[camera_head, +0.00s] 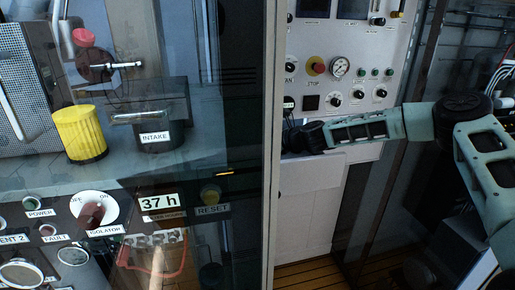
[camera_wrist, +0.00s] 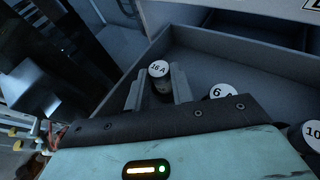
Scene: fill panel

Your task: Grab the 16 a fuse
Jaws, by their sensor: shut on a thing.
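The 16 A fuse (camera_wrist: 159,70) is a dark cylinder with a white round label on its top. It stands between the two grey fingers of my gripper (camera_wrist: 158,90) in the wrist view, and the fingers are shut on it. Its lower part is hidden by my wrist housing. In the head view my gripper (camera_head: 296,139) is a small dark shape at the panel, and the fuse cannot be made out there.
In the wrist view, a grey open drawer (camera_wrist: 265,88) lies around the fuse, its wall close to the fingers. A 6 A fuse (camera_wrist: 222,91) and a 10 A fuse (camera_wrist: 313,134) are to the right. In the head view, a glass-fronted cabinet edge (camera_head: 271,120) stands left of my gripper.

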